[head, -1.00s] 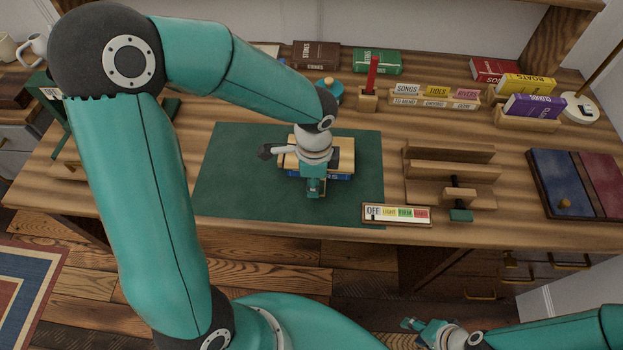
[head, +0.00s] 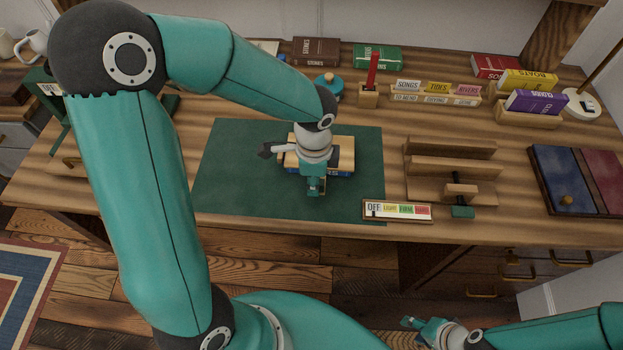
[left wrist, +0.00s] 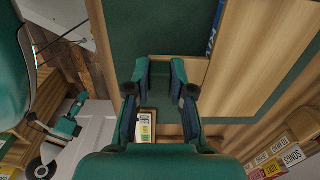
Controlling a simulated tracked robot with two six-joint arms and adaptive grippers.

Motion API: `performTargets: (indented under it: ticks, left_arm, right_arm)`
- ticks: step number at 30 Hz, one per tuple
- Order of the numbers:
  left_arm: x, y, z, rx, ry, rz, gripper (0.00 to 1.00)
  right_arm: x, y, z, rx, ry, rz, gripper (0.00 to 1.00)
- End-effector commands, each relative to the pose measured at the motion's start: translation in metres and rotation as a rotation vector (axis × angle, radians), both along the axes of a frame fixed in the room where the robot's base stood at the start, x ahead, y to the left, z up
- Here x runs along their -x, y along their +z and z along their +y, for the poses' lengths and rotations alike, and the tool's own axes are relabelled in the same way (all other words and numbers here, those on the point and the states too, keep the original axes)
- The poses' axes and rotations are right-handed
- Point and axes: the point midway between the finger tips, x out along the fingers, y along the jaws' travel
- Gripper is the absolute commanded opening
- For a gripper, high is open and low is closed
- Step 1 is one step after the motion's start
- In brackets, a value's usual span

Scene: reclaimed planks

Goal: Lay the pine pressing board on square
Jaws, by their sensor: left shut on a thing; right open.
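The pale pine pressing board (head: 344,145) lies over a blue book (head: 340,173) on the green mat (head: 230,170). My left gripper (head: 315,186) is at the board's near edge, shut on it; its wrist covers much of the board. In the left wrist view the board (left wrist: 262,45) is right of the left gripper's fingers (left wrist: 162,70), and part of the blue book (left wrist: 216,22) shows beside it. I cannot tell whether the board touches the book all over. My right gripper (head: 425,325) is open and empty, low in front of the desk.
A wooden press stand (head: 450,170) and a marked OFF-to-firm scale (head: 397,210) are right of the mat. Behind are a card rack (head: 437,93), a red-handled tool (head: 371,72) and several books. A blue and maroon board (head: 575,182) lies far right. The mat's left part is clear.

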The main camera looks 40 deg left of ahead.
Motion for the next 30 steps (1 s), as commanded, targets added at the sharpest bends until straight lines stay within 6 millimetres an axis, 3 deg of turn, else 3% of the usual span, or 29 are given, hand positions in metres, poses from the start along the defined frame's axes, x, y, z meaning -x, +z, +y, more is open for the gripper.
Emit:
performTargets:
  ticks: [1, 2, 7, 20, 30]
  left_arm:
    - [0.0, -0.002, 0.0, 0.0, 0.0, 0.0, 0.0]
    - [0.0, -0.001, 0.0, 0.0, 0.0, 0.0, 0.24]
    - [0.0, -0.001, 0.0, 0.0, 0.001, 0.0, 0.51]
    - [-0.001, 0.006, 0.001, -0.001, 0.002, -0.003, 0.51]
    - [0.0, 0.065, 0.0, 0.001, 0.001, -0.006, 0.51]
  right_arm:
    - [0.0, -0.001, 0.0, 0.0, 0.0, 0.0, 0.45]
    - [0.0, -0.001, 0.0, 0.0, 0.0, 0.0, 0.45]
    - [0.0, -0.001, 0.0, 0.0, 0.0, 0.0, 0.45]
    - [0.0, 0.0, 0.0, 0.0, 0.0, 0.0, 0.45]
    - [0.0, 0.0, 0.0, 0.0, 0.0, 0.0, 0.45]
